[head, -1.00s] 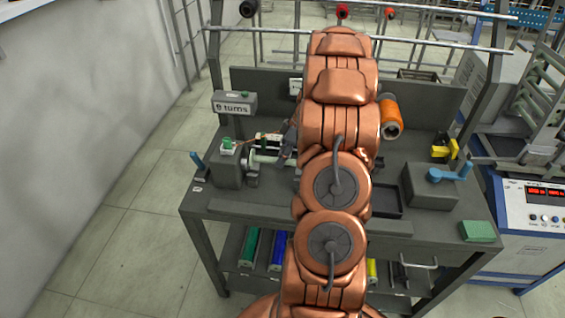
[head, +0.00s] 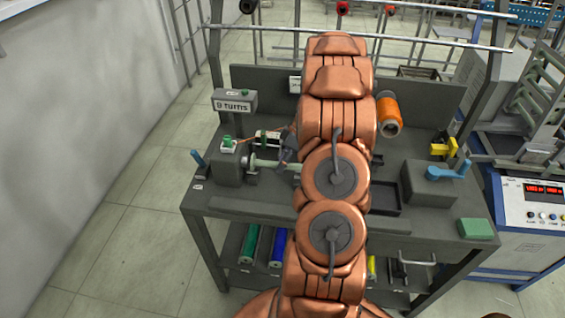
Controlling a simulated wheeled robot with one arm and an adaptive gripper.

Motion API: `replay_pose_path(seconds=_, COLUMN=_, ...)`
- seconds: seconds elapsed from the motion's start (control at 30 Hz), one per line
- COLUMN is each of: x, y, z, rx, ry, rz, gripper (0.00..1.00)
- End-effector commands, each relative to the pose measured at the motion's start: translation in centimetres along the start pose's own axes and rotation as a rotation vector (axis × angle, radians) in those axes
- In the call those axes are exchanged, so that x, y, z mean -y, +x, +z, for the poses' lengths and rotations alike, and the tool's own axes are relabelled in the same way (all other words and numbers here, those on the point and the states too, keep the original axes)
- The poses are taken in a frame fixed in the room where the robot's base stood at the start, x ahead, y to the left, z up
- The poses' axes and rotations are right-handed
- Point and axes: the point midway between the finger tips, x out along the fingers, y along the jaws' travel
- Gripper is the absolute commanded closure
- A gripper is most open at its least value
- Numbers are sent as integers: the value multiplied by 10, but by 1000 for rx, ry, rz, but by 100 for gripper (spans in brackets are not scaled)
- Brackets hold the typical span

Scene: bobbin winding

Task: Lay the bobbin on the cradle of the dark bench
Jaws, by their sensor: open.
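The dark bench (head: 237,203) fills the middle of the head view. A pale cylinder (head: 268,163), probably the bobbin, lies level beside the grey winder block (head: 228,168) at the bench's left. My gripper (head: 283,158) is a small dark shape at the right part of the pale cylinder, partly covered by my copper arm. It is open; whether its fingers straddle or touch the cylinder cannot be told. I cannot make out the cradle; my arm covers the middle of the bench.
A turns counter box (head: 234,101) stands behind the winder. An orange spool (head: 389,114) sits at the back right. A grey block with a blue lever (head: 449,172) and a green pad (head: 476,228) are at the right. Coloured rolls (head: 249,243) lie on the lower shelf.

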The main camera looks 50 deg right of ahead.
Motion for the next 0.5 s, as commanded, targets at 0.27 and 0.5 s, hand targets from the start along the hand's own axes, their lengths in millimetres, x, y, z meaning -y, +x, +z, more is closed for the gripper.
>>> replay_pose_path(seconds=0.27, x=1, y=-3, z=-1, rx=0, ry=0, rz=0, gripper=54)
replay_pose_path(seconds=0.5, x=-1, y=-32, z=0, rx=-1, ry=-3, rz=5, gripper=54)
